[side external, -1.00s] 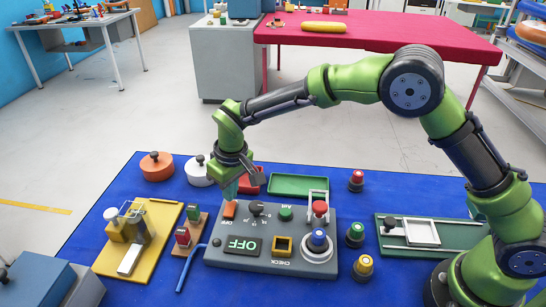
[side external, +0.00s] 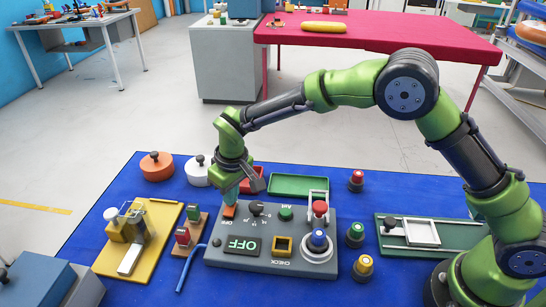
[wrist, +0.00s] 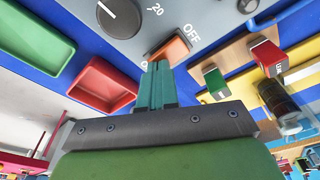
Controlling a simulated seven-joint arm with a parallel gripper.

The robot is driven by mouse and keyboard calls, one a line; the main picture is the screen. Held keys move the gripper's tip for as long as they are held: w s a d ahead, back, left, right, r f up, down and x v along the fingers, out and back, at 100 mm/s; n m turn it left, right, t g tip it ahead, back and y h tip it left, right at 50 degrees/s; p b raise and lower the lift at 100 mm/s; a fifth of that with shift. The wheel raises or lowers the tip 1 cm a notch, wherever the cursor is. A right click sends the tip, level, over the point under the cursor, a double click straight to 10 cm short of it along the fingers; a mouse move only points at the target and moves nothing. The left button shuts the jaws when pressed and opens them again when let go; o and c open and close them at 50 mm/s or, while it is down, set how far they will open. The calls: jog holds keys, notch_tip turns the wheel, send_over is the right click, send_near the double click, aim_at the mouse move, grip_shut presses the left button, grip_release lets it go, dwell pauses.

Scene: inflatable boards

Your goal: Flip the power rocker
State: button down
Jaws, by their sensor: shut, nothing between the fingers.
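The power rocker (side external: 229,211) is a small orange switch at the far left corner of the grey control panel (side external: 318,215). In the wrist view the orange rocker (wrist: 174,46) lies just past my fingertips, with "OFF" printed beside it. My gripper (side external: 232,201) is shut and empty, its teal fingers pointing down at the rocker. In the wrist view the closed fingers (wrist: 158,66) overlap the rocker's near edge; I cannot tell whether they touch it. The panel's display (side external: 243,246) reads OFF.
A black dial (side external: 256,208) is just right of the rocker. A red tray (side external: 254,180) and a green tray (side external: 298,185) lie behind the panel. Red and green blocks on a wooden stand (side external: 190,233) are to the left. A blue bent rod (side external: 190,268) lies in front.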

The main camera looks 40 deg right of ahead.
aim_at(240, 212)
jog(key=shift+f, duration=0.2)
jog(key=shift+r, duration=3.55)
jog(key=s+d+r+m+t, duration=0.1)
jog(key=s+d+r+m, duration=0.1)
jog(key=s+d+r, duration=0.2)
jog(key=s+d+r+m+t+y, duration=0.1)
jog(key=s+d+r, duration=0.3)
jog(key=s+d, duration=0.5)
jog(key=s+d+r+m+t, duration=0.3)
jog(key=s+d, duration=0.4)
jog(key=s, duration=0.5)
notch_tip(240, 212, up, 2)
jog(key=shift+s+m+y, duration=0.2)
jog(key=shift+m+y, duration=0.1)
jog(key=shift+m, duration=0.2)
